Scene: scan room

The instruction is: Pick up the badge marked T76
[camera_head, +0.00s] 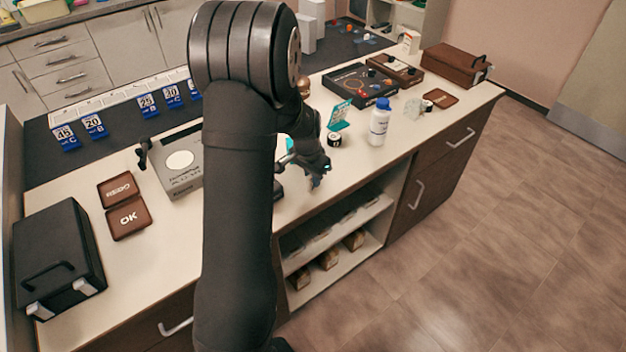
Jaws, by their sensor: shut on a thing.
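My gripper (317,176) is low over the front edge of the light counter (345,172), right of my arm. It is shut on a small blue-grey thing (316,183), of which only a little shows at the fingertips. I cannot read any marking on it, so I cannot tell whether it is the badge marked T76. No T76 marking is readable anywhere in view. My arm hides the middle of the counter.
A white bottle (379,125), a small dark round tin (334,139) and a teal stand (340,113) are right of my gripper. Open shelves (340,232) lie below.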

